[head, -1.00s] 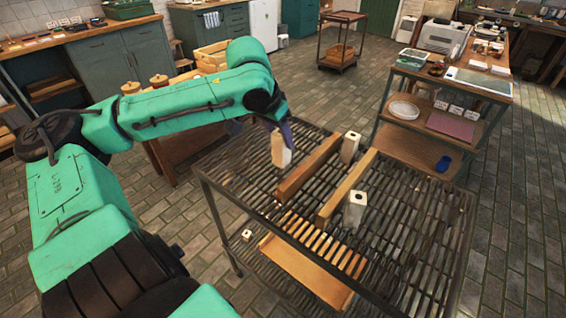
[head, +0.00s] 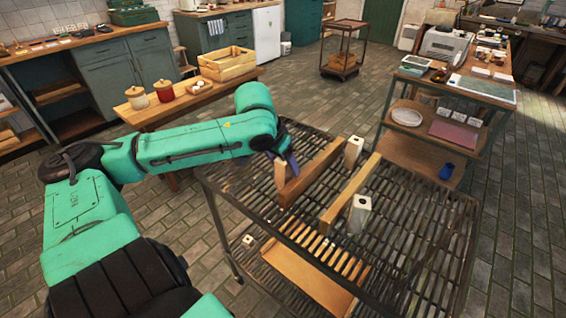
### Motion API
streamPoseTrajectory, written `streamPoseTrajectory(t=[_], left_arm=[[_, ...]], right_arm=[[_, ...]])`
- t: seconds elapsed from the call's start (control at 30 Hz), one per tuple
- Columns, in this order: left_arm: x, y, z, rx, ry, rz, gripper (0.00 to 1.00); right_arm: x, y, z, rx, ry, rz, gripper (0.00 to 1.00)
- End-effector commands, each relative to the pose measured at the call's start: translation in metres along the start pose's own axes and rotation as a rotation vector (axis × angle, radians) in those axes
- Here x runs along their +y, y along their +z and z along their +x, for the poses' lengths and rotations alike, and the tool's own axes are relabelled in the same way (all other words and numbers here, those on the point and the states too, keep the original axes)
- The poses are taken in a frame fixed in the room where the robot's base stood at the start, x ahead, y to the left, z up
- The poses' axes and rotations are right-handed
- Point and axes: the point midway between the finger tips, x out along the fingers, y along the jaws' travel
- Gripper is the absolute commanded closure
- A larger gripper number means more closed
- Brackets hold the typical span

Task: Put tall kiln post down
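A pale tall kiln post (head: 280,173) is upright at the left of the slatted metal rack (head: 235,180), beside the near end of a wooden bar. My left gripper (head: 292,163) is at the post's upper right, with dark blue fingers pointing down. The fingers are small and partly hidden by the arm, so I cannot tell whether they touch or grip the post. The post's foot is partly hidden, so contact with the rack is unclear. Two other pale posts stand on the rack, one at the back (head: 353,151) and one nearer (head: 360,213). My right gripper is not in view.
Two wooden bars, left (head: 311,172) and right (head: 349,194), lie across the rack top. A lower shelf holds a wooden board (head: 305,283) and a small pale block (head: 248,240). A bench with a wooden crate (head: 227,64) is behind. A shelved cart (head: 420,150) stands right.

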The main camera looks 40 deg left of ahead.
Motion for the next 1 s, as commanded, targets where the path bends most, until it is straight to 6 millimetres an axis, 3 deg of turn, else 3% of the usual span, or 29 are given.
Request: streamPoseTrajectory(t=[0.27, 0.7, 1.0], left_arm=[[0.001, -0.002, -0.013, 0.004, 0.002, -0.001, 0.25], [-0.001, -0.002, -0.113, 0.004, -0.002, 0.0, 0.25], [0.0, -0.001, -0.123, -0.001, -0.001, -0.001, 0.25]], right_arm=[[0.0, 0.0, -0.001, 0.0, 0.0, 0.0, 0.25], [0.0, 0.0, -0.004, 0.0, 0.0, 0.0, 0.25], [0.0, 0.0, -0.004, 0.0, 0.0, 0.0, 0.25]])
